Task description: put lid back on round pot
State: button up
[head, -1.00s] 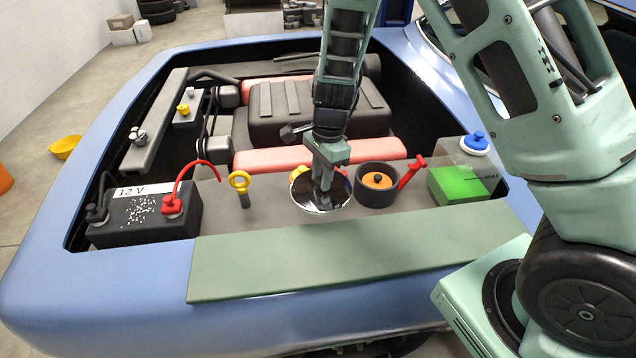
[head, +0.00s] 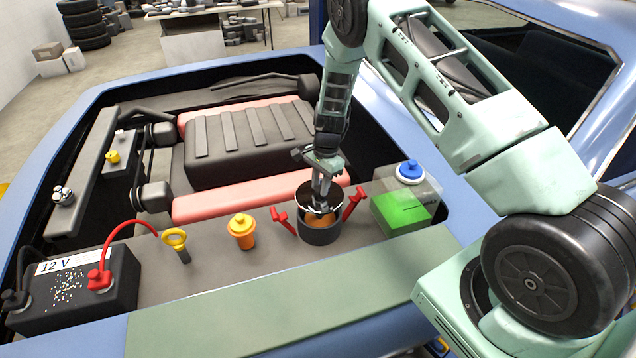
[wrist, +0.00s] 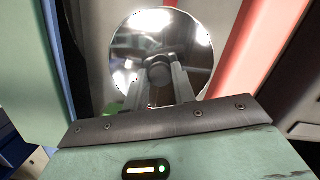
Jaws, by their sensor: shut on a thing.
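The round pot (head: 320,236) is a dark, open cylinder with an orange insert (head: 319,222) inside. It stands on the grey engine-bay shelf, with a red clip leaning outward on its left (head: 283,220) and another on its right (head: 353,203). My gripper (head: 321,190) is above the pot, pointing down. It is shut on the knob of the shiny round lid (head: 305,199). The mirror-like lid fills the upper middle of the wrist view (wrist: 195,50), with the fingers on its central knob (wrist: 159,71). The lid appears just above the pot, with orange showing below its edge.
An orange and yellow capped filler (head: 240,232) and a yellow-ringed dipstick (head: 176,243) stand left of the pot. A black battery (head: 75,290) is far left. A green reservoir with a blue cap (head: 402,209) is close on the right. A green mat (head: 270,315) covers the front edge.

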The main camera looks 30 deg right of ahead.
aim_at(320, 199)
jog(key=shift+f+b, duration=1.85)
jog(key=shift+f, duration=1.1)
jog(key=shift+f+b, duration=0.15)
jog(key=shift+b, duration=0.3)
dwell(0.4)
jog(key=o, duration=1.6)
jog(key=shift+c, duration=0.2)
jog(key=shift+r+p, duration=2.15)
jog(key=shift+r, duration=1.4)
